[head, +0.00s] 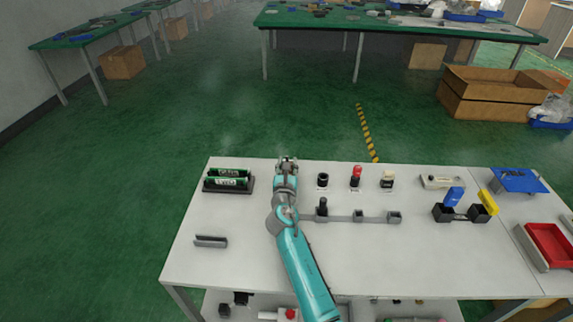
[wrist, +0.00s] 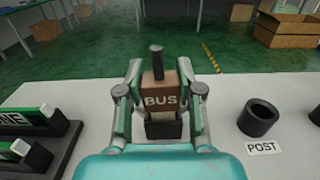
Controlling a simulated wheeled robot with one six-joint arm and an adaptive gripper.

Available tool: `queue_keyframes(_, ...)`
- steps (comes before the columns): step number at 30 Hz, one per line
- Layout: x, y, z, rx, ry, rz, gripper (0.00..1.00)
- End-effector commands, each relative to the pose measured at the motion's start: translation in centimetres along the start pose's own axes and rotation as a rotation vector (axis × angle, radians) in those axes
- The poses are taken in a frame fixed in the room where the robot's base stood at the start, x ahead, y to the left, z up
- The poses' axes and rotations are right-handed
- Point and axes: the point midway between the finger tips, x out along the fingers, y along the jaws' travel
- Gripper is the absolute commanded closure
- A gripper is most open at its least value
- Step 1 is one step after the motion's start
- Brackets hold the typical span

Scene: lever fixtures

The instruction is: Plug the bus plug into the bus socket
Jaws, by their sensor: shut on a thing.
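The bus plug (wrist: 159,88) is a brown block with a white BUS label and a dark stem on top, upright in the middle of the wrist view. My gripper (wrist: 160,98) is shut on it, with one finger on each side. In the head view my gripper (head: 286,166) is over the back left part of the white table, and the plug in it is too small to make out. A black box-like piece, which may be the bus socket (wrist: 164,130), shows just below the plug. A pale strip shows between them. I cannot tell whether the plug is seated.
A grey rail (head: 345,217) lies nearer. The front left table is mostly clear.

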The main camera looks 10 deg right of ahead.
Motion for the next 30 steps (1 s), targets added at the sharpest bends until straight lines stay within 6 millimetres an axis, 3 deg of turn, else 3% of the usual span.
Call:
queue_keyframes(1,-0.2,-0.6,-1.2,-0.011,0.017,-0.007,0.91)
queue_keyframes(5,-0.2,-0.6,-0.7,-0.009,0.017,-0.006,0.91)
queue_keyframes(6,-0.2,-0.6,-0.6,-0.01,0.017,-0.006,0.95)
queue_keyframes(30,-0.1,0.0,0.5,-0.021,0.005,0.003,0.96)
